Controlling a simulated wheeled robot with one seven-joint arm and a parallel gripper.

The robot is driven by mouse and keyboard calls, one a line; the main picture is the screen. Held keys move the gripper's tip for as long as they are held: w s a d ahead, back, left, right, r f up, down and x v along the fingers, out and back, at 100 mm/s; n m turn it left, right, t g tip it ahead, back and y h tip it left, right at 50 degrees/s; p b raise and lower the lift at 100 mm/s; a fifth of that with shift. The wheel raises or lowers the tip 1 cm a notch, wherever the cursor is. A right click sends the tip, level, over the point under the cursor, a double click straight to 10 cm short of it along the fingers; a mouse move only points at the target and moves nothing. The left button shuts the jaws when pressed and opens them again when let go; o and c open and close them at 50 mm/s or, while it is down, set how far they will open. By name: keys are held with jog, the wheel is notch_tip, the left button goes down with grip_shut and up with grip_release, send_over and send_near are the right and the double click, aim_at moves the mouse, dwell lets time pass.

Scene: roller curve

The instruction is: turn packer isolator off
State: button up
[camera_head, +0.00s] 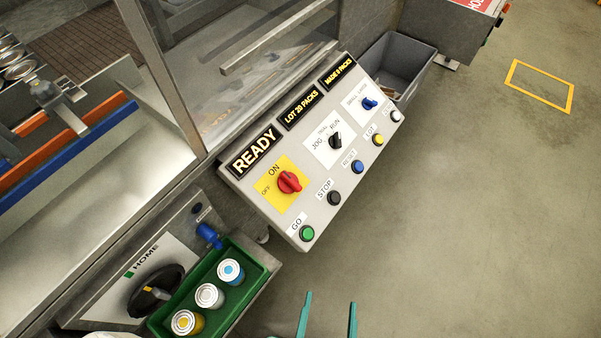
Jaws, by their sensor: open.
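The packer isolator (289,182) is a red rotary knob on a yellow plate (275,200) on the left part of a sloped grey control panel. The plate is marked ON at the top and OFF at the lower left. The knob's handle lies roughly between upper left and lower right; its exact setting is hard to read. The display above it (255,150) reads READY. My gripper (328,318) shows as two teal fingers at the bottom edge, apart and empty, below the panel and not touching it.
The panel also carries a green GO button (307,233), a black STOP button (334,198), a blue RESET button (357,166) and a JOG/RUN switch (335,140). A green tray (262,262) with cans sits lower left. Grey floor (470,220) lies open at right.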

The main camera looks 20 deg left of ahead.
jog(key=w+d+f+g+y, duration=0.1)
jog(key=w+d+f+g, duration=0.25)
jog(key=w+d, duration=0.5)
jog(key=w+a+r+m+g+y, duration=0.1)
jog(key=w+r+g, duration=0.15)
jog(key=w, duration=0.45)
jog(key=w+a+r+m+g+y, duration=0.15)
jog(key=w+r, duration=0.25)
jog(key=w, duration=0.4)
jog(key=m+g+y, duration=0.1)
jog(key=m+g, duration=0.1)
jog(key=g, duration=0.3)
send_near(292, 181)
jog(key=x, duration=1)
jog(key=shift+w+d+f, duration=0.1)
jog(key=shift+w, duration=0.05)
jog(key=shift+n, duration=0.25)
